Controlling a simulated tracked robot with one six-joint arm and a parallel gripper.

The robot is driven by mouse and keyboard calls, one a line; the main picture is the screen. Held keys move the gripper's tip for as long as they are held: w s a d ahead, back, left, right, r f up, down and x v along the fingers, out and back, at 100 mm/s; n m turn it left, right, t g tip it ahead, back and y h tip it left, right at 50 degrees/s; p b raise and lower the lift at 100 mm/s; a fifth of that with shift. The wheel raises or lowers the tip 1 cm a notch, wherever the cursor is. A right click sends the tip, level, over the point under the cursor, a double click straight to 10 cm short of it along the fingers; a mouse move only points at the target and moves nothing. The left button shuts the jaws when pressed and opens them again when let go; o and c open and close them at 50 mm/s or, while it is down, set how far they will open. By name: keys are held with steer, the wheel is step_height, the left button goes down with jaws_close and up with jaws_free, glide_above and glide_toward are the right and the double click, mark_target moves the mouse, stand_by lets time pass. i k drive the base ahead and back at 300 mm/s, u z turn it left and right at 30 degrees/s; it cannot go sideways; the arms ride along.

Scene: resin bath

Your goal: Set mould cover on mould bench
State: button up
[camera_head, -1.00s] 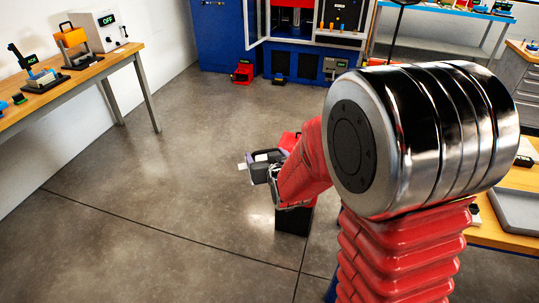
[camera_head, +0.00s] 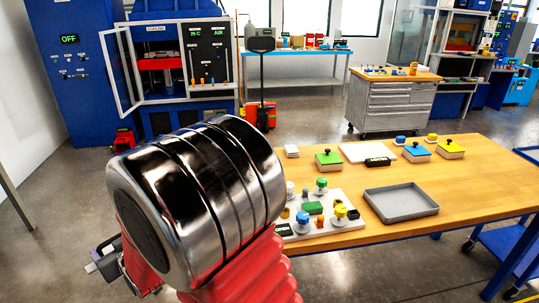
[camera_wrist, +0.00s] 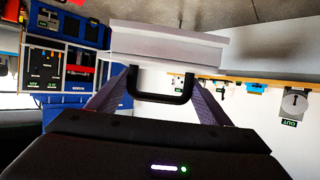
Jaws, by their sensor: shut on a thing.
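My gripper (camera_wrist: 160,88) is shut on the black handle of a pale, flat, box-like piece, which I take to be the mould cover (camera_wrist: 165,45). In the head view my gripper (camera_head: 108,262) is at the lower left, low beside my arm, and the held cover (camera_head: 91,267) shows only as a small pale edge. A wooden-topped bench (camera_head: 464,191), likely the mould bench, stands to the right, apart from my gripper. Its small black label (camera_head: 378,162) is too small to read.
The bench holds a white board (camera_head: 300,228) with several knobbed pieces, a grey tray (camera_head: 400,202), a white plate (camera_head: 367,151), and green, blue and yellow knobbed blocks. A blue press cabinet (camera_head: 165,75) and a grey drawer cabinet (camera_head: 392,105) stand behind. Bare bench top shows on the right.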

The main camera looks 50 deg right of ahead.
mark_target(456, 193)
steer(key=u, duration=0.5)
steer(key=k, duration=1.9)
steer(key=z, duration=1.05)
